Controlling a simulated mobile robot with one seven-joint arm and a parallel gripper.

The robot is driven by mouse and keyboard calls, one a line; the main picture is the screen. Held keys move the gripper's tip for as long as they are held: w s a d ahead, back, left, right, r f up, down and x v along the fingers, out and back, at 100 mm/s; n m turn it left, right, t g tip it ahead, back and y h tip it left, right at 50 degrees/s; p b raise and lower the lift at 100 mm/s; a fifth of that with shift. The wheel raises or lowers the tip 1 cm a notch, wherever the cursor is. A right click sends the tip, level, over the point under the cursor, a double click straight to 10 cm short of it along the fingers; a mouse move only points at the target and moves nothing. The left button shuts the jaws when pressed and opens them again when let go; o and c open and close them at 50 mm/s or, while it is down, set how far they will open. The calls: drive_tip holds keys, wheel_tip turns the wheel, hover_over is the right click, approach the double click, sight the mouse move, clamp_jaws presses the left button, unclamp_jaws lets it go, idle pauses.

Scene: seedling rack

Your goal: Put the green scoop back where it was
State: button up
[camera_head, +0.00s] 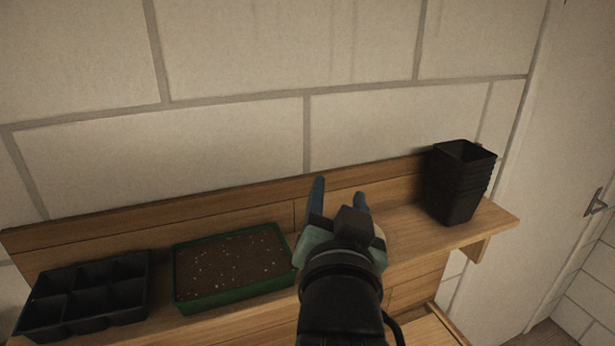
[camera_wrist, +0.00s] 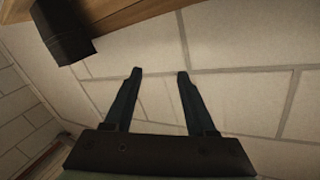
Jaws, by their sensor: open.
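I do not see the green scoop in either view; part of the shelf behind my arm is hidden. My gripper (camera_head: 340,190) is open over the wooden shelf, between the green tray and the stack of black pots in the head view. In the wrist view my gripper (camera_wrist: 160,72) shows two separate blue-grey fingers with nothing between them and the block wall beyond.
On the wooden shelf (camera_head: 405,232) stand a black cell tray (camera_head: 82,300) at left, a green tray of soil (camera_head: 232,268) beside it, and stacked black pots (camera_head: 460,182) at right. The pots also show in the wrist view (camera_wrist: 62,32). A door (camera_head: 560,130) is far right.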

drive_tip(key=s+a+r+n+t, duration=0.1)
drive_tip(key=s+r+t, duration=0.2)
drive_tip(key=r, duration=0.5)
drive_tip(key=s+a+r+n+t+y, duration=0.1)
drive_tip(key=s+r+n+t, duration=0.1)
drive_tip(key=s+r, duration=0.4)
drive_tip(key=s+a+r+n+t, duration=0.2)
drive_tip(key=s+r+t, duration=0.2)
drive_tip(key=r, duration=0.7)
drive_tip(key=shift+s+r+t, duration=0.25)
drive_tip(key=shift+t, duration=0.25)
drive_tip(key=shift+a, duration=0.1)
